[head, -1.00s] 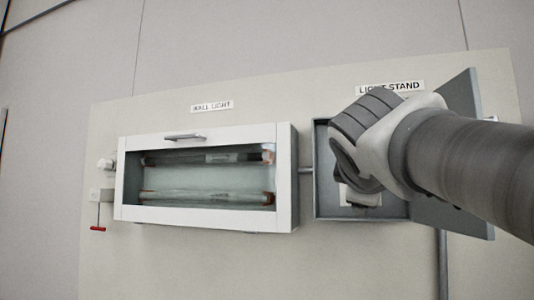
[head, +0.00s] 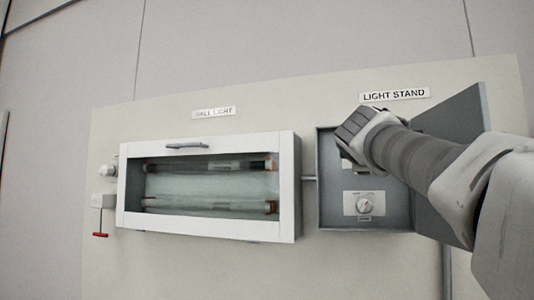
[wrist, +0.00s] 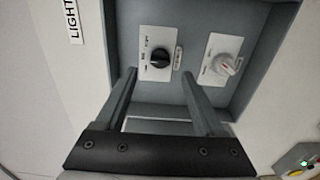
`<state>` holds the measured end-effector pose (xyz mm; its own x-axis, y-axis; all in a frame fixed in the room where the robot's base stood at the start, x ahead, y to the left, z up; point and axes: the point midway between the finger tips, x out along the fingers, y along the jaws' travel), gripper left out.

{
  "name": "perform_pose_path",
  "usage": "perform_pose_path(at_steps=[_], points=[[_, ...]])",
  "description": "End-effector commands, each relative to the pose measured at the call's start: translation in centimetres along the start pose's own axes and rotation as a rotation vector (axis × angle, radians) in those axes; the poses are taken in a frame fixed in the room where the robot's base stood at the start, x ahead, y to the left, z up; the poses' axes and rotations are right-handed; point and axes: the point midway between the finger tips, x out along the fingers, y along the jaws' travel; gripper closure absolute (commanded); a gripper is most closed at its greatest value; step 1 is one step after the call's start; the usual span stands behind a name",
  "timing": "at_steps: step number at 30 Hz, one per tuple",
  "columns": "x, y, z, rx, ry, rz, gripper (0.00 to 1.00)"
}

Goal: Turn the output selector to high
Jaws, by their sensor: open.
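The open light stand box (head: 328,207) holds two knobs on white plates. In the wrist view, a black knob (wrist: 160,57) has small markings around it, too small to read. A white knob (wrist: 224,66) with a reddish pointer sits to its right; in the head view it is the lower dial (head: 364,206). I cannot read which plate is the output selector's. My gripper (wrist: 159,75) is open and empty, its fingertips to either side of the black knob and just below it in the wrist view. In the head view my gripper hides the black knob.
The box's door (head: 462,125) stands open on the right, behind my arm. A wall light case (head: 290,190) with two tubes is to the left. A red-handled switch (head: 100,234) hangs at far left. A grey box with lit buttons (wrist: 298,166) shows at lower right in the wrist view.

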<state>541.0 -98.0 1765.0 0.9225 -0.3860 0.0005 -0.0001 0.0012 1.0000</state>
Motion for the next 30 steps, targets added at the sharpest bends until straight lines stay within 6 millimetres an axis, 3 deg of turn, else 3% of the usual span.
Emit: perform_pose_path(at_steps=[3,9,22,30], points=[[2.4,0.2,0.0,0.0,-0.001,-0.003,0.29],[4.8,0.1,0.0,0.001,-0.001,-0.001,0.29],[5.7,0.0,0.0,0.001,0.0,0.0,0.29],[5.7,0.0,0.0,0.001,0.0,0.0,0.76]])
